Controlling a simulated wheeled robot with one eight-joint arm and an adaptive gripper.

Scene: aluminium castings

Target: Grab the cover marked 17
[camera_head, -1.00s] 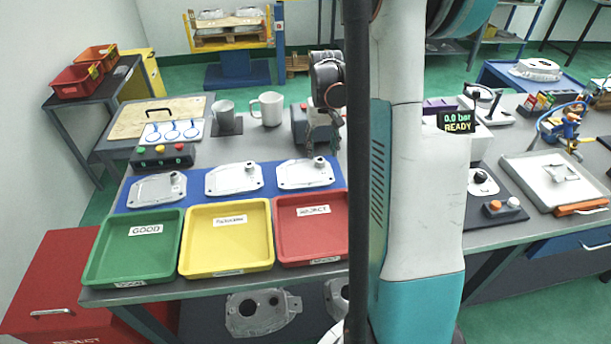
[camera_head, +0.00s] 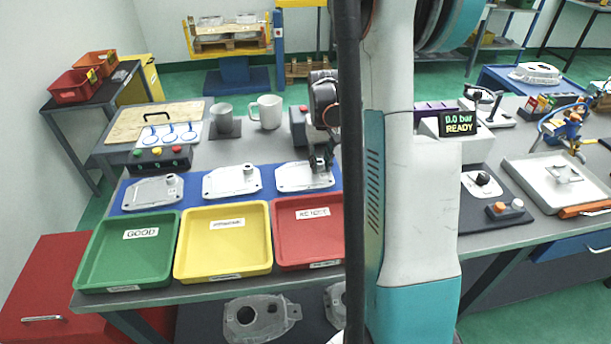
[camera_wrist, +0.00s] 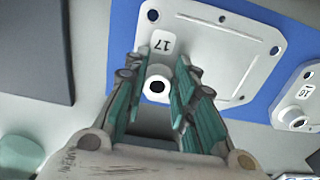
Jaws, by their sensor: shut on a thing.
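The cover marked 17 (camera_wrist: 225,55) is a pale cast plate on the blue mat (camera_wrist: 277,10); its label and round boss show in the wrist view. In the head view this cover (camera_head: 296,177) is the rightmost of three on the mat (camera_head: 270,185), behind the red tray. My gripper (camera_wrist: 162,80) has its green fingers on either side of the boss, shut on it. In the head view my gripper (camera_head: 319,163) reaches down to the cover's right end. The cover appears to rest flat on the mat.
The cover marked 16 (camera_wrist: 304,96) lies beside it, with another cover (camera_head: 152,192) farther left. Green (camera_head: 88,262), yellow (camera_head: 186,262) and red (camera_head: 283,240) trays line the front edge.

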